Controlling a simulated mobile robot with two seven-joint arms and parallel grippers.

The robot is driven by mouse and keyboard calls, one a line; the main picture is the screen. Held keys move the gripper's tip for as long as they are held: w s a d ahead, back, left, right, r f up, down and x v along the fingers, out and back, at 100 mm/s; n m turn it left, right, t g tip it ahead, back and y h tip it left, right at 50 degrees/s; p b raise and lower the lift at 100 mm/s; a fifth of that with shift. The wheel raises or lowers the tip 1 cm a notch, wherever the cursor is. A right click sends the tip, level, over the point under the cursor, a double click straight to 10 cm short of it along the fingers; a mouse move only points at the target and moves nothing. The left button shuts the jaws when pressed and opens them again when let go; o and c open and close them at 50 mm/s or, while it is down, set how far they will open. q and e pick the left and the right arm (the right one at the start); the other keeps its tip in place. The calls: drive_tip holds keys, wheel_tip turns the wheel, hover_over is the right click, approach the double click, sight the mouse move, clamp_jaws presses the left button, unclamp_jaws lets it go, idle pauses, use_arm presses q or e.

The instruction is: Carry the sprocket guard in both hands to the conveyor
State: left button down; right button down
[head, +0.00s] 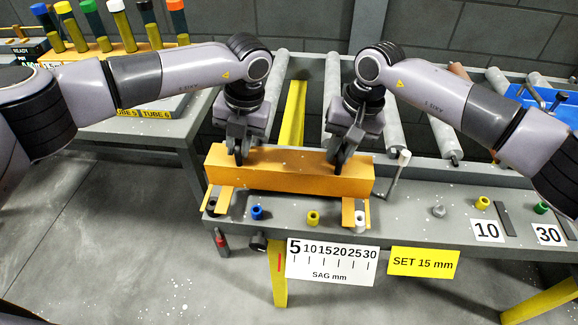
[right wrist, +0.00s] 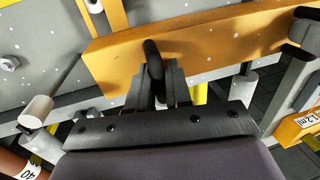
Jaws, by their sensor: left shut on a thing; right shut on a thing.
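The sprocket guard (head: 290,182) is a long orange box-like cover with flat tabs at its front. It lies crosswise over the front of the conveyor (head: 415,175), a grey frame with rollers. My left gripper (head: 238,156) is shut at the guard's top, left of its middle. My right gripper (head: 341,163) is shut at the top towards its right end. The right wrist view shows my right gripper (right wrist: 157,80) at a black handle on the guard (right wrist: 215,38). The tabs are near pale studs; whether the guard touches the frame I cannot tell.
Blue (head: 257,212) and yellow (head: 313,218) collars sit along the front ledge. A sag scale (head: 332,259) and a yellow "SET 15 mm" sign (head: 423,262) hang below. A bench with coloured tubes (head: 118,30) stands at the left, a blue bin (head: 540,97) at the right.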

use_arm(q)
drive_tip(key=shift+r, duration=0.15)
use_arm(e)
drive_tip(key=shift+w+r, duration=0.15)
